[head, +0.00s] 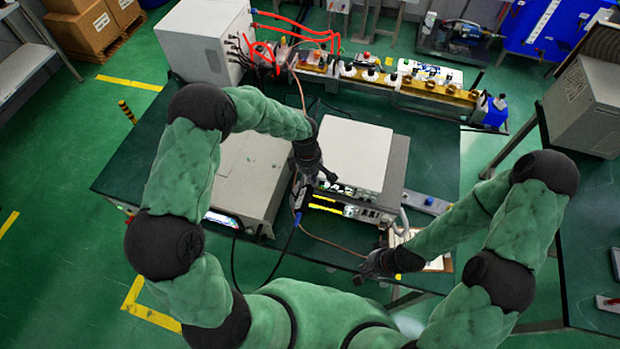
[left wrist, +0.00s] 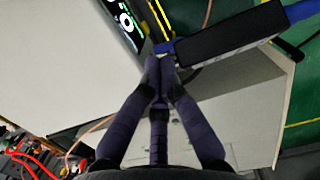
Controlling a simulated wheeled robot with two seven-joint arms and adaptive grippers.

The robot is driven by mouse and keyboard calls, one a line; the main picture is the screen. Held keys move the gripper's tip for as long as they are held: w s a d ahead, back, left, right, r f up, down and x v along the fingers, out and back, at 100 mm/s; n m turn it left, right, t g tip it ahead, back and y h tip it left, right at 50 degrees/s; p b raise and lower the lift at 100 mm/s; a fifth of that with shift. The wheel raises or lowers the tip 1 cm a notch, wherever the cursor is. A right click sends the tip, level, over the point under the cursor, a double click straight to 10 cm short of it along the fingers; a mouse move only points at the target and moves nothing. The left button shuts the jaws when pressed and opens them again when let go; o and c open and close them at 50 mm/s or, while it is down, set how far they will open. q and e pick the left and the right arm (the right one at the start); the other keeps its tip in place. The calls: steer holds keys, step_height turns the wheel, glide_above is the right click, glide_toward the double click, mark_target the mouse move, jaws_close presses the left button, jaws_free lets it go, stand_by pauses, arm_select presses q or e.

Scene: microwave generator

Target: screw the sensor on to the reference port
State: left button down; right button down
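The sensor, a dark box with blue ends, hangs from my left gripper in the head view (head: 300,196) and also shows in the left wrist view (left wrist: 232,42). I cannot make out the reference port on the instrument fronts. My right gripper (head: 375,266) is low at the table's front edge, apart from the sensor; its fingers are too dark to read.
A grey instrument (head: 250,172) stands left of the stacked instruments, with a narrow gap between. A waveguide bench (head: 415,85) runs along the back, beside a white cabinet (head: 205,40) with red cables. A brown cable crosses the front.

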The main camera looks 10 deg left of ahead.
arm_select(q)
steer(key=shift+s+d+f+b, duration=0.25)
steer(key=shift+d+b, duration=0.15)
steer(key=shift+b, duration=0.8)
steer(key=shift+d+f, duration=0.1)
